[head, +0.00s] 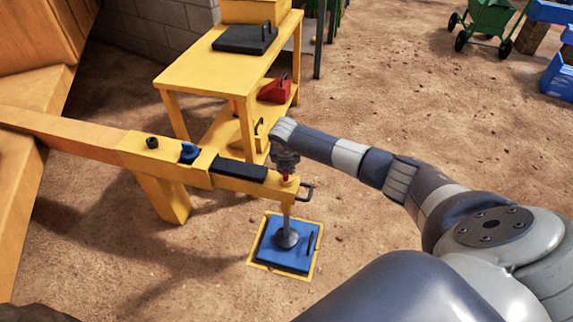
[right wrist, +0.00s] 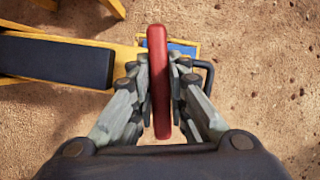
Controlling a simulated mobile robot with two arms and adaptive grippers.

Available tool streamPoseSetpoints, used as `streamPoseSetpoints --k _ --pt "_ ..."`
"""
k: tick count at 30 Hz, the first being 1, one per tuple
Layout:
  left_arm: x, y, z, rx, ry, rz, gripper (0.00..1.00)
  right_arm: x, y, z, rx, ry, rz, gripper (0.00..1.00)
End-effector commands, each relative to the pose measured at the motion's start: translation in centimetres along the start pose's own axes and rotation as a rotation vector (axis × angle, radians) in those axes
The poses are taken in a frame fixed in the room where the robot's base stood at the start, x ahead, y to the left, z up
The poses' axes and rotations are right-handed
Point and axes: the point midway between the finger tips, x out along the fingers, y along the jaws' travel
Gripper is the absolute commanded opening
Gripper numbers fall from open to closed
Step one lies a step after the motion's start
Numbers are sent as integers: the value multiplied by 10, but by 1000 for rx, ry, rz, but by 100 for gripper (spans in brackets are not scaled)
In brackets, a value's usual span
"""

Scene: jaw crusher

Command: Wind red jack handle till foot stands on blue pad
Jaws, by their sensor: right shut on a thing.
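The red jack handle (right wrist: 158,95) stands lengthwise between the fingers of my right gripper (right wrist: 160,72), which is shut on it. In the head view my right gripper (head: 286,170) points down over the end of the yellow drawbar (head: 245,184), and only a little red shows beneath it. A grey jack leg (head: 287,212) runs down from the bar end to a round grey foot (head: 287,239). The foot appears over the middle of the blue pad (head: 275,256); I cannot tell whether it touches. My left gripper is not in view.
A yellow outline (head: 314,270) surrounds the pad on sandy ground. A green cart (head: 490,18) is at the far right. Open ground lies right of the pad.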

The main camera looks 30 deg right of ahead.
Motion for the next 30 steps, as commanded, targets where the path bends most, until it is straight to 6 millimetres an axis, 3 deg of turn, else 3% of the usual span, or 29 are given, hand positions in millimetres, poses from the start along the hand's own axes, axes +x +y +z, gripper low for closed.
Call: streamPoseSetpoints --k 22,23,25,30 --pt "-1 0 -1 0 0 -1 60 -1 0 2 89 -3 -36 0" --pt "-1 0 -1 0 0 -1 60 -1 0 2 89 -3 -36 17" --pt "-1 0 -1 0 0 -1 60 -1 0 2 89 -3 -36 33" --pt "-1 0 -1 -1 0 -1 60 0 0 1 88 -1 -36 35"
